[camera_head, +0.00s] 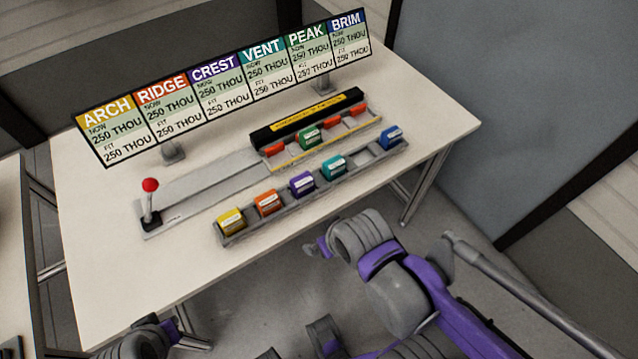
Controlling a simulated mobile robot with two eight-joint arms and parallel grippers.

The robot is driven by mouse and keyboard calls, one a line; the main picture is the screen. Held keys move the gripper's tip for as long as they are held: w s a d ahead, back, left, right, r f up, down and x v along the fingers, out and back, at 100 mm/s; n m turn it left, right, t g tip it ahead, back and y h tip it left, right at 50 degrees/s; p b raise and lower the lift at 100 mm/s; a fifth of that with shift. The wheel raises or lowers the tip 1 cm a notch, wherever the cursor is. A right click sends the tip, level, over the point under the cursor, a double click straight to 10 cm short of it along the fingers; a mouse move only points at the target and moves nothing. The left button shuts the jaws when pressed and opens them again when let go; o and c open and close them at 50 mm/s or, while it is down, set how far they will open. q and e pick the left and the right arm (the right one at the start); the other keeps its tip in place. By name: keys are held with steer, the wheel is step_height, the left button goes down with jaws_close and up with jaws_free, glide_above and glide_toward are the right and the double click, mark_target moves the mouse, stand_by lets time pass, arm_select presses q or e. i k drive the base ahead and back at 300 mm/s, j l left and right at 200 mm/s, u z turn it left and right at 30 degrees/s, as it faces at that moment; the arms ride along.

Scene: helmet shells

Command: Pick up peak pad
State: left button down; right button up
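The green pad (309,138), matching the green PEAK panel on the sign, sits in the rear fixture (283,164) between red-orange pieces. The front rack (253,229) holds yellow, orange, purple, teal and blue pads, with one empty slot (362,157) between teal and blue. My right gripper (322,247) is beyond the table's front edge, apart from the pads; its fingers are mostly hidden by its own arm. My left gripper (178,334) is at the bottom left, partly cut off by the frame, away from the pads. Neither gripper visibly holds anything.
A sign board (230,85) with ARCH, RIDGE, CREST, VENT, PEAK and BRIM panels stands behind the fixture. A red-knobbed lever (150,187) stands at the left of the fixture. The white table (105,262) is clear at the front left and far right (430,110).

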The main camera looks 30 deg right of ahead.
mark_target(309, 138)
steer(key=l+u, duration=0.35)
steer(key=k+l+u, duration=0.1)
steer(key=u, duration=0.2)
steer(key=k+l+u, duration=0.1)
steer(key=l+u, duration=0.25)
steer(key=k+l+u, duration=0.1)
steer(key=k+l, duration=0.2)
steer(key=l, duration=0.15)
steer(key=k+l+u, duration=0.1)
steer(key=k+l, duration=0.2)
steer(key=i+l, duration=0.15)
steer(key=l, duration=0.2)
steer(key=i+l, duration=0.15)
steer(key=l, duration=0.2)
